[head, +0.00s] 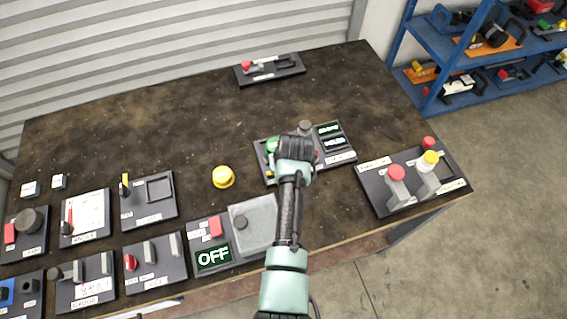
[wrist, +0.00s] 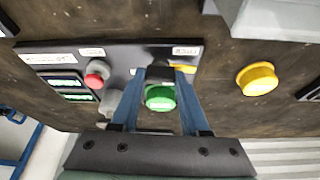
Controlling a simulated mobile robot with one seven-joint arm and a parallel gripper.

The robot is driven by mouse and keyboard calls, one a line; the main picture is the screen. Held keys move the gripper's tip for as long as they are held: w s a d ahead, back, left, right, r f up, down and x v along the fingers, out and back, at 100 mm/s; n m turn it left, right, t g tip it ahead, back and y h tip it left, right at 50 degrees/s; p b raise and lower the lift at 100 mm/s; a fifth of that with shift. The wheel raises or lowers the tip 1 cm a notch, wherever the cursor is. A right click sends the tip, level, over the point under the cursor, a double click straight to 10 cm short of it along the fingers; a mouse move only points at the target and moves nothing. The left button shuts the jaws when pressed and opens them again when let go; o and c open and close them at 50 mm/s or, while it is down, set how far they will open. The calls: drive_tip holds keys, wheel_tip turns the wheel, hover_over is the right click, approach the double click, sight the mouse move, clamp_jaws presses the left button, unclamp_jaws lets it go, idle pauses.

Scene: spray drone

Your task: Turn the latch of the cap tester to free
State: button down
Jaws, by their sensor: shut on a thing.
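My gripper (head: 294,172) reaches down over a dark panel (head: 346,156) in the middle right of the table, which seems to be the cap tester; its label is too small to read. In the wrist view my gripper (wrist: 160,75) has its blue fingers closed on a small dark piece (wrist: 160,72), seemingly the latch. A green round part (wrist: 160,98) lies between the fingers, and a yellow strip (wrist: 183,69) shows beside the dark piece. The panel also bears a red button (wrist: 97,73), a grey knob (wrist: 111,101) and two lit displays (head: 328,128). The gripper hides the latch in the head view.
A yellow dome button (head: 223,177) stands left of the panel. A grey box with an OFF display (head: 213,257) is at the front. A panel with red and yellow-topped posts (head: 415,182) stands right. Several other panels fill the left front. The table's back is mostly clear.

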drive_tip(key=shift+w+n, duration=0.1)
drive_tip(key=shift+n, duration=0.5)
drive_tip(key=shift+c, duration=2)
unclamp_jaws()
drive_tip(key=shift+r, duration=0.1)
drive_tip(key=v, duration=1.2)
drive_tip(key=shift+d+r+p, duration=0.35)
drive_tip(key=shift+p, duration=0.1)
